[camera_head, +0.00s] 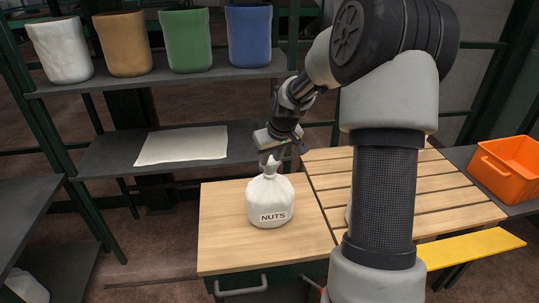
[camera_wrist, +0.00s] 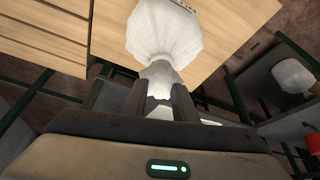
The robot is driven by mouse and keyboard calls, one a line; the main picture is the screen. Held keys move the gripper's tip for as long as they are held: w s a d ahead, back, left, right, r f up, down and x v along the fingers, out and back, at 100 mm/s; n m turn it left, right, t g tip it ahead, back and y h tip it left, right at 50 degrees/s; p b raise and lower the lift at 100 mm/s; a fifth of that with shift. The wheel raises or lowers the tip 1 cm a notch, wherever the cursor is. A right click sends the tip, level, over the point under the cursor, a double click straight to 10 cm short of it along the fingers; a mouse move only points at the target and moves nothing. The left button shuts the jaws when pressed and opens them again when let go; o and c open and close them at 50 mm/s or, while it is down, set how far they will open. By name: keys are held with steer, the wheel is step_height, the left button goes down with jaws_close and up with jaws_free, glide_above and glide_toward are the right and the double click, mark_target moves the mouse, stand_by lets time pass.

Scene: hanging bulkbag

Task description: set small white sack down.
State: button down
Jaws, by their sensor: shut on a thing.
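The small white sack (camera_head: 270,201) is marked "NUTS" and stands upright at the wooden bench top (camera_head: 222,240), left of the slatted part. From these views I cannot tell whether its base touches the wood. My gripper (camera_head: 271,155) is above the sack and shut on its gathered neck. In the wrist view, the sack (camera_wrist: 165,35) hangs from between the two dark fingers of my gripper (camera_wrist: 158,95), with its body over the wood. The fingers hide part of the neck.
A slatted wooden top (camera_head: 460,205) lies to the right, partly behind my arm. An orange crate (camera_head: 508,168) stands at far right, near a yellow board (camera_head: 470,250). Behind, a shelf (camera_head: 165,80) holds several coloured bags, and a lower shelf has a white sheet (camera_head: 183,145).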

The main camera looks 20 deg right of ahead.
steer(key=shift+w, duration=0.1)
steer(key=c, duration=1.8)
jaws_free()
steer(key=shift+f, duration=0.15)
steer(key=shift+c, duration=0.2)
steer(key=o, duration=0.4)
steer(key=shift+s+r, duration=0.2)
steer(key=shift+r, duration=0.3)
steer(key=p+v, duration=0.2)
steer(key=v, duration=0.9)
steer(key=shift+r+p, duration=0.15)
steer(key=shift+p, duration=0.25)
steer(key=shift+s, duration=0.15)
